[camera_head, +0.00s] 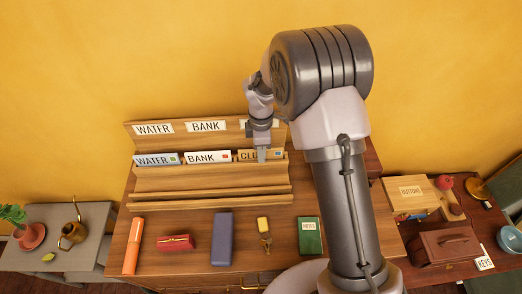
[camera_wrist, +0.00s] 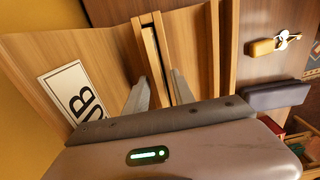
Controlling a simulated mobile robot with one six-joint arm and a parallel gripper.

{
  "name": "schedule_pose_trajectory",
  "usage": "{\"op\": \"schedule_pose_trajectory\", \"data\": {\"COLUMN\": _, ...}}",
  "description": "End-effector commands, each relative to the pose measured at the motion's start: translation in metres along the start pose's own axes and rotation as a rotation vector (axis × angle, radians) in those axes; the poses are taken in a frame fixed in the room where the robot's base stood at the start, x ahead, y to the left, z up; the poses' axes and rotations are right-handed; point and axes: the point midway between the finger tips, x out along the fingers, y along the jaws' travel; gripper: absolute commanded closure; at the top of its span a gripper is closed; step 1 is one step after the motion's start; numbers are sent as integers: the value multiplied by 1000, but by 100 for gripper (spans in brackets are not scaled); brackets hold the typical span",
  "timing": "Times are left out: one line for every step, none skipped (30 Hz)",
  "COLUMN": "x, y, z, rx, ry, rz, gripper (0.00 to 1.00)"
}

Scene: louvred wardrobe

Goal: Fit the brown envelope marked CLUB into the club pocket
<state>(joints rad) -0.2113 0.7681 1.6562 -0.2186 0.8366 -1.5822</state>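The brown CLUB envelope (camera_head: 246,155) stands upright at the right end of the wooden letter rack (camera_head: 212,180), in the club pocket, below the back board's right label. Its top part shows above the pocket front; its lower part is hidden. My gripper (camera_head: 262,157) is over the right part of this envelope, with a finger in front of it. In the wrist view my gripper (camera_wrist: 160,92) has its two fingers apart, one on each side of a narrow dark slot (camera_wrist: 152,60). I see no envelope clamped between them. The CLUB label (camera_wrist: 77,92) is partly cut off by my gripper.
The WATER envelope (camera_head: 156,159) and BANK envelope (camera_head: 208,157) stand in the pockets to the left. On the desk in front lie an orange tube (camera_head: 133,246), a red purse (camera_head: 176,242), a blue case (camera_head: 222,238), keys with a yellow tag (camera_head: 263,226) and a green book (camera_head: 309,235).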

Motion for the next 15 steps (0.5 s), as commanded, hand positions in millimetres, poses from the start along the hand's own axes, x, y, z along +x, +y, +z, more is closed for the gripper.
{"op": "schedule_pose_trajectory", "data": {"x": -11, "y": 2, "z": 0, "rx": 0, "ry": 1, "rz": 6, "gripper": 70}}
{"op": "schedule_pose_trajectory", "data": {"x": -18, "y": 2, "z": 0, "rx": 1, "ry": 1, "rz": 6, "gripper": 70}}
{"op": "schedule_pose_trajectory", "data": {"x": -30, "y": 1, "z": 0, "rx": 2, "ry": 2, "rz": 6, "gripper": 70}}
{"op": "schedule_pose_trajectory", "data": {"x": -40, "y": 2, "z": 0, "rx": 1, "ry": 2, "rz": 8, "gripper": 70}}
{"op": "schedule_pose_trajectory", "data": {"x": -48, "y": 2, "z": 0, "rx": 0, "ry": 1, "rz": 8, "gripper": 70}}
{"op": "schedule_pose_trajectory", "data": {"x": -61, "y": 2, "z": 0, "rx": 0, "ry": 2, "rz": 8, "gripper": 70}}
{"op": "schedule_pose_trajectory", "data": {"x": -69, "y": 2, "z": 0, "rx": 1, "ry": 2, "rz": 6, "gripper": 70}}
{"op": "schedule_pose_trajectory", "data": {"x": -77, "y": 2, "z": 0, "rx": 1, "ry": 2, "rz": 7, "gripper": 70}}
{"op": "schedule_pose_trajectory", "data": {"x": -86, "y": 1, "z": 0, "rx": 0, "ry": 1, "rz": 6, "gripper": 70}}
{"op": "schedule_pose_trajectory", "data": {"x": -93, "y": 1, "z": 0, "rx": 0, "ry": 1, "rz": 5, "gripper": 70}}
{"op": "schedule_pose_trajectory", "data": {"x": -99, "y": 1, "z": 0, "rx": 0, "ry": 1, "rz": 5, "gripper": 70}}
{"op": "schedule_pose_trajectory", "data": {"x": -105, "y": 1, "z": 0, "rx": 1, "ry": 1, "rz": 5, "gripper": 70}}
{"op": "schedule_pose_trajectory", "data": {"x": -109, "y": 1, "z": 0, "rx": 1, "ry": 1, "rz": 4, "gripper": 70}}
{"op": "schedule_pose_trajectory", "data": {"x": -112, "y": 0, "z": 0, "rx": 1, "ry": 1, "rz": 3, "gripper": 70}}
{"op": "schedule_pose_trajectory", "data": {"x": -118, "y": 0, "z": 0, "rx": 11, "ry": 3, "rz": 7, "gripper": 70}}
